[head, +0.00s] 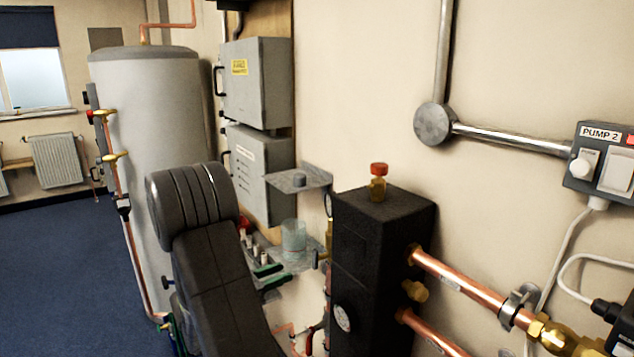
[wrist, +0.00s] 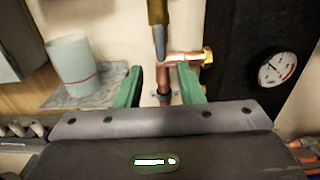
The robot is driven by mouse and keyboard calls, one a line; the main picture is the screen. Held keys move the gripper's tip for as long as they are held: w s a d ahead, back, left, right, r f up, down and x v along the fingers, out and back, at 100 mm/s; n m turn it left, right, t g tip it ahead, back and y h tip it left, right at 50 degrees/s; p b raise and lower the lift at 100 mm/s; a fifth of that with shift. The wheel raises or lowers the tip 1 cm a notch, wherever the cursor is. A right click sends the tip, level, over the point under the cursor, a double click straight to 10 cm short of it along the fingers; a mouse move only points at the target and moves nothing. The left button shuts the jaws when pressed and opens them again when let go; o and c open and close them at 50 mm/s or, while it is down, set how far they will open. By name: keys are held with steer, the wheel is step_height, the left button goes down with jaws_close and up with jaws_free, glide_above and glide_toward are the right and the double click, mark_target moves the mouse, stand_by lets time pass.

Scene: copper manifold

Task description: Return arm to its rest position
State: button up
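My gripper (wrist: 160,88) shows in the wrist view as two green fingers standing well apart. A copper pipe with a brass-ended side branch (wrist: 185,57) rises between and beyond them. Gaps show on both sides of the pipe, and I see nothing held. In the head view my dark arm (head: 210,255) rises from the bottom and bends at a ribbed joint, in front of the grey cylinder. Green parts (head: 268,271) show to the right of the arm; most of the gripper region is hidden behind it.
A black manifold block (head: 380,265) with a gauge (head: 342,318) and red-capped valve (head: 378,180) stands close right of my arm. A clear beaker (head: 293,235) sits on a shelf beyond. Copper pipes (head: 460,280) run right. A grey cylinder (head: 150,140) stands left; blue floor is clear there.

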mark_target(312, 260)
steer(key=p+x, duration=0.2)
steer(key=x, duration=0.9)
steer(key=shift+d+r, duration=0.1)
steer(key=shift+w+d+f+m+b, duration=0.1)
steer(key=shift+w+f+m+b, duration=0.05)
steer(key=shift+f+m+b, duration=0.2)
steer(key=shift+r+m+b, duration=0.15)
steer(key=shift+m+b, duration=0.4)
steer(key=shift+m, duration=0.4)
steer(key=shift+m+b, duration=0.4)
steer(key=shift+m, duration=0.5)
steer(key=m+b, duration=0.1)
steer(key=m, duration=0.4)
steer(key=shift+r+m, duration=0.15)
steer(key=shift+m, duration=0.15)
